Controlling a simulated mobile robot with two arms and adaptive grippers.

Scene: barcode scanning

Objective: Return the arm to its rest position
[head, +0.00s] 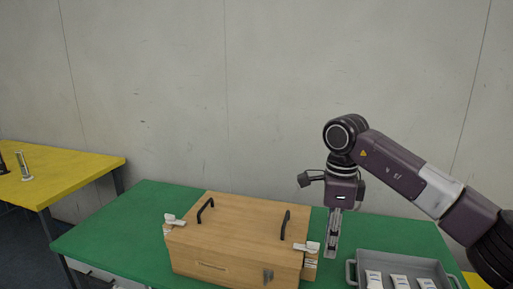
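My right arm comes in from the right. Its gripper (331,252) points down over the green table, just right of the wooden box and left of the grey tray. Its fingers look narrow and close together from this side, and I cannot tell whether they are open or shut. No held object is clear between them. My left arm and gripper are not in view.
The wooden box (237,222) with two black handles stands on the green table (120,232). White-topped pieces sit at its corners. The grey tray (440,265) holds several white packets (399,281). A yellow table (65,178) stands left; a plain wall is behind.

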